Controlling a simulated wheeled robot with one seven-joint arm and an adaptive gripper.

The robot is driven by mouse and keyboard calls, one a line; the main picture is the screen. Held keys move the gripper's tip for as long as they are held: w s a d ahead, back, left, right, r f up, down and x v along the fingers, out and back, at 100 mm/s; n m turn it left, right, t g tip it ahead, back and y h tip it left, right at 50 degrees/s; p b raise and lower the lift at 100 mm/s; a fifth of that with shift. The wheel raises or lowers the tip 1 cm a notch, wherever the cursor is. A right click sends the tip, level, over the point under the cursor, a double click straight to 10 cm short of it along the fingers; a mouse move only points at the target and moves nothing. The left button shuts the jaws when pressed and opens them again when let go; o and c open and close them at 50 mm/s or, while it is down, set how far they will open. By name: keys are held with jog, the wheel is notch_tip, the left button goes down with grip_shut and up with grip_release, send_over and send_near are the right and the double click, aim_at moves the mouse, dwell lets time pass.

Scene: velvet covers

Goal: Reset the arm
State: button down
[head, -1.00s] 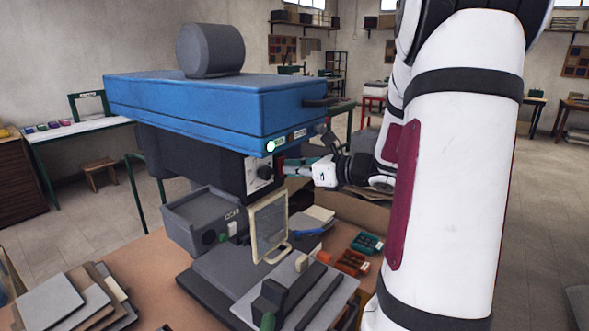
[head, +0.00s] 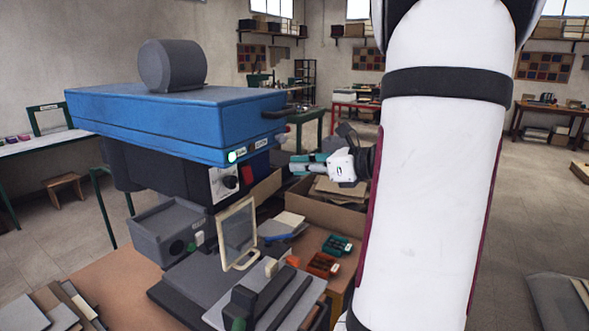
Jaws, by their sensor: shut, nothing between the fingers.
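My arm (head: 440,180) is the large white limb in the right half of the head view, with black bands and a dark red panel along its side. My gripper (head: 296,163) extends left from behind it, at the height of the lower edge of the blue machine (head: 180,120). It is shut and empty, in the air just right of the machine's front corner, apart from it as far as I can see. Part of my wrist is hidden behind the arm.
Below stand a clear framed guard (head: 237,233), a grey box (head: 168,232), an orange-red tray (head: 322,264) and a green tray (head: 338,244). A cardboard box (head: 310,212) lies under my gripper. Grey sheets (head: 50,310) lie at lower left. Open floor shows at right.

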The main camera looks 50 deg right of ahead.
dwell(0.5)
jog(key=a+f+n+g+y, duration=0.1)
jog(key=a+n+g+y, duration=0.15)
jog(key=a+n, duration=0.6)
jog(key=a+n+g+y, duration=0.2)
jog(key=a+n+g, duration=0.2)
jog(key=a, duration=0.9)
jog(key=s+a+n+g+h, duration=0.1)
jog(key=s+a+n+h, duration=0.2)
jog(key=n, duration=0.8)
jog(key=s+a+f+n+g+h, duration=0.1)
jog(key=s+a+n+g+h, duration=0.1)
jog(key=s+a+n, duration=0.6)
jog(key=n+h, duration=0.1)
jog(key=n, duration=0.2)
jog(key=shift+s+h, duration=0.15)
jog(key=shift+h, duration=0.2)
